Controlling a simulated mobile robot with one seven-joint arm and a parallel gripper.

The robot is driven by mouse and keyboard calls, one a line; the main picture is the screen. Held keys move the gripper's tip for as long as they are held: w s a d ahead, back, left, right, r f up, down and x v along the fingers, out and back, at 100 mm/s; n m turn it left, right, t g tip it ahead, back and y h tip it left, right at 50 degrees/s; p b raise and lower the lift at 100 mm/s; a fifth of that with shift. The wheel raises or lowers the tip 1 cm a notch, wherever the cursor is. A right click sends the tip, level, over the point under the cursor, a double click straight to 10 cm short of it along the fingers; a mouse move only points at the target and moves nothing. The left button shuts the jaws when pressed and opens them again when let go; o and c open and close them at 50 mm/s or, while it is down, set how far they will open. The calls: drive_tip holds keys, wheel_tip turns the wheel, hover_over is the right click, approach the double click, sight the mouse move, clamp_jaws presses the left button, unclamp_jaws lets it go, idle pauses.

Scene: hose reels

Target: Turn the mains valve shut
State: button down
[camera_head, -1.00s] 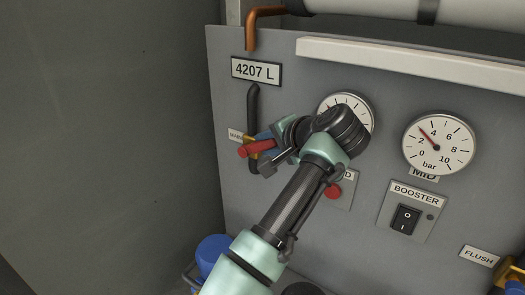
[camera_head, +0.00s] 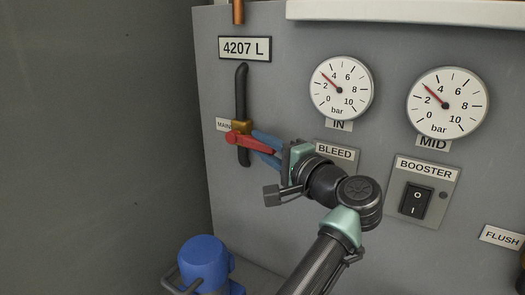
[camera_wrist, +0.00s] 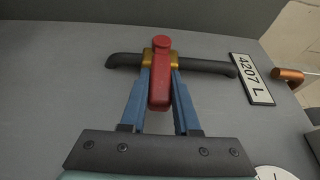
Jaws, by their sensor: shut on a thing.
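The mains valve has a red lever (camera_head: 250,144) on a brass body (camera_head: 240,127), set on a dark vertical pipe (camera_head: 242,85). The lever lies across the pipe, pointing right and slightly down in the head view. My gripper (camera_head: 262,147) is shut on the lever from the right, with a blue finger on each side. In the wrist view, the red lever (camera_wrist: 159,85) lies between the two blue fingers of my gripper (camera_wrist: 160,78) and stands across the dark pipe (camera_wrist: 210,66). The label beside the valve is partly covered.
An IN gauge (camera_head: 341,88) and a MID gauge (camera_head: 447,103) sit to the right. A BLEED label (camera_head: 335,153) is partly behind my wrist. A booster switch (camera_head: 415,200) is lower right. A blue part (camera_head: 204,264) stands below. A grey wall closes the left side.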

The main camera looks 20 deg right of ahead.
idle(0.4)
drive_tip(key=c, duration=0.6)
unclamp_jaws()
drive_tip(key=shift+c, duration=0.2)
drive_tip(key=shift+s, duration=0.1)
drive_tip(key=b+v, duration=0.1)
drive_tip(key=v, duration=1.1)
drive_tip(key=shift+s, duration=0.4)
drive_tip(key=shift+f, duration=0.1)
